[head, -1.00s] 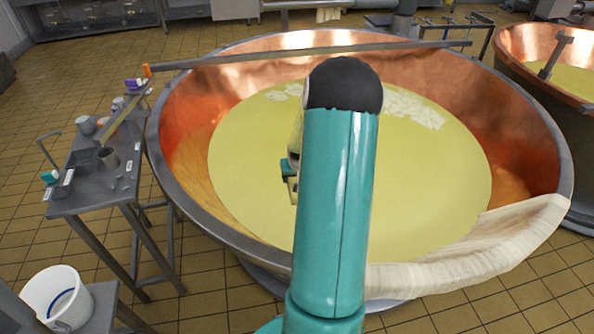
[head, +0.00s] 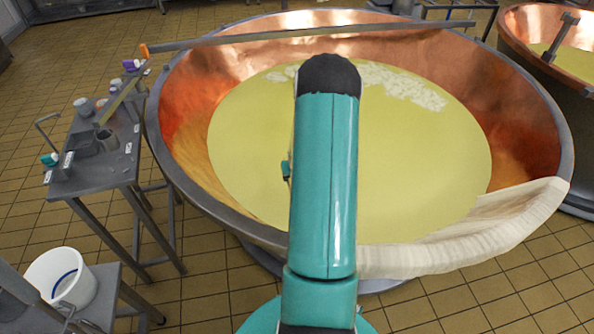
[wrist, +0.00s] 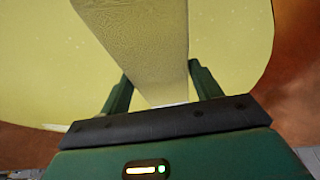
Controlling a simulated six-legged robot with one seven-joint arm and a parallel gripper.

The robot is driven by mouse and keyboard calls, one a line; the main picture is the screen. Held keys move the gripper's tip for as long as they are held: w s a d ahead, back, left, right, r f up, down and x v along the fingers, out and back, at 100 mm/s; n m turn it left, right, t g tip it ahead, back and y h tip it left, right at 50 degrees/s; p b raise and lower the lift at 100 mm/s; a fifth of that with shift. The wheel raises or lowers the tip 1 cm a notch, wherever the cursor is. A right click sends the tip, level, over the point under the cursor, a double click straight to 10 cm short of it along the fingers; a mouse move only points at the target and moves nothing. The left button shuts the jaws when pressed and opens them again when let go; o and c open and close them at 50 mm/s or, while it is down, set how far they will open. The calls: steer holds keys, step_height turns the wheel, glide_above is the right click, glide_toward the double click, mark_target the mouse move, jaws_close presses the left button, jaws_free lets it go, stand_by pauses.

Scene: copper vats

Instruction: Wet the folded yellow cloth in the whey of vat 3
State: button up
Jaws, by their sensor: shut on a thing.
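The folded yellow cloth (wrist: 145,40) is a long pale strip in the wrist view. My gripper (wrist: 160,76) is shut on its near end, and the cloth extends away between the fingers. Yellow-green whey (wrist: 228,32) lies behind it, inside the copper vat (head: 530,120). The whey also fills much of the head view (head: 420,165). My arm reaches over it, hiding the cloth and nearly all of my gripper there. I cannot tell whether the cloth touches the whey. No vat number is readable.
A bar (head: 310,33) spans the vat's far side. White curds (head: 405,83) float near the back. A pale cloth (head: 450,250) drapes over the near right rim. A tool table (head: 75,180) and a white bucket (head: 62,278) stand left. Another copper vat (head: 575,60) is at right.

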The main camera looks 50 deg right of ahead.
step_height(320, 180, down, 16)
steer(key=shift+r, duration=0.2)
stand_by(1.0)
steer(key=shift+r, duration=0.1)
stand_by(1.6)
step_height(320, 180, up, 39)
stand_by(2.3)
stand_by(0.5)
